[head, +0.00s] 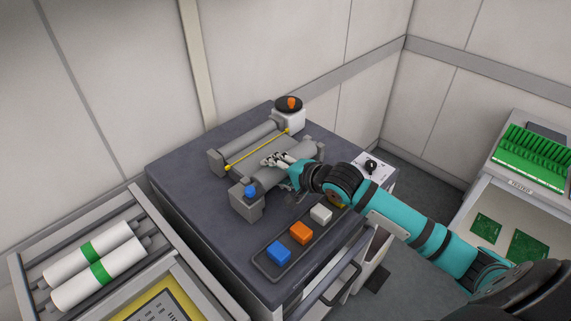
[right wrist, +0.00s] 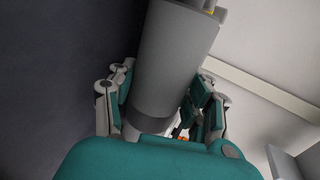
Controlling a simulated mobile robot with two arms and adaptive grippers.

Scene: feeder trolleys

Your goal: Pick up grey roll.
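The grey roll (head: 270,180) lies along the front side of the grey roller unit on the dark-topped trolley. My right gripper (head: 277,160) is at this roll, reaching in from the right. In the right wrist view the grey roll (right wrist: 178,60) runs between the two fingers of my right gripper (right wrist: 160,103), one finger on each side. The fingers are close to the roll's sides. Whether they press on it cannot be told, and the fingertips are partly hidden. My left gripper is not in view.
The trolley top (head: 190,170) holds a tray with blue, orange and white blocks (head: 301,233), a black-topped knob unit (head: 289,108) and a yellow rod (head: 258,150). White rolls with green bands (head: 95,270) lie at lower left. Green boards (head: 540,160) stand at right. Walls rise behind.

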